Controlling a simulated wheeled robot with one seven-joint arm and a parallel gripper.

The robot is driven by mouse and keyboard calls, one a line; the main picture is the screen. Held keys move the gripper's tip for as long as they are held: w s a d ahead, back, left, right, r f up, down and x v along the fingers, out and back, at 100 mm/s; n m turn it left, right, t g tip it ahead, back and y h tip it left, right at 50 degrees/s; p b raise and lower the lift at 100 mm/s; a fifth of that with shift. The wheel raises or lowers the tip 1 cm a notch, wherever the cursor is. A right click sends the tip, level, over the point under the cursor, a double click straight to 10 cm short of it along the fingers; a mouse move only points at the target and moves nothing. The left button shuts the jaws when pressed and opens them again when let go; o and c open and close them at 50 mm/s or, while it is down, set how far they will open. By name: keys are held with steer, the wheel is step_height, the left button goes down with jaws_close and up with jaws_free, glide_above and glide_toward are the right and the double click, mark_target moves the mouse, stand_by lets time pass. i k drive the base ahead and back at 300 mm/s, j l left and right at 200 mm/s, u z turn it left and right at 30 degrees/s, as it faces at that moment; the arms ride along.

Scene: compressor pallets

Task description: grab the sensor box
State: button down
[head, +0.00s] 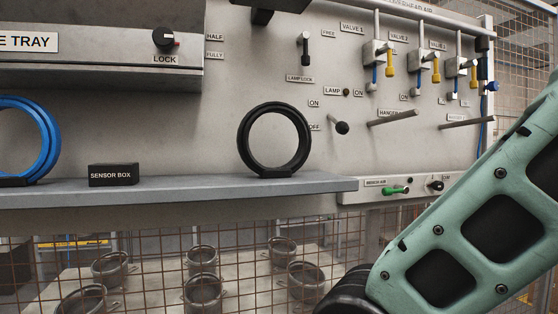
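The sensor box (114,175) is a small black block with a white "SENSOR BOX" label on its front. It sits on the grey shelf (210,188) in the left part of the head view, between a blue ring and a black ring. Nothing touches it except the shelf. My green arm shows at the lower right, well to the right of the box. My gripper is out of the picture.
The blue ring (48,140) stands left of the box and the black ring (246,142) stands to its right. The tray housing (100,72) overhangs above. Hanger rods (392,118) jut from the panel at right. Wire mesh and several metal pots lie below the shelf.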

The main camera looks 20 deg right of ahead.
mark_target(110, 173)
steer(key=l+u, duration=0.15)
steer(key=u, duration=0.2)
steer(key=l+u, duration=0.1)
steer(key=u, duration=0.2)
steer(key=l+u, duration=0.15)
steer(key=u, duration=0.2)
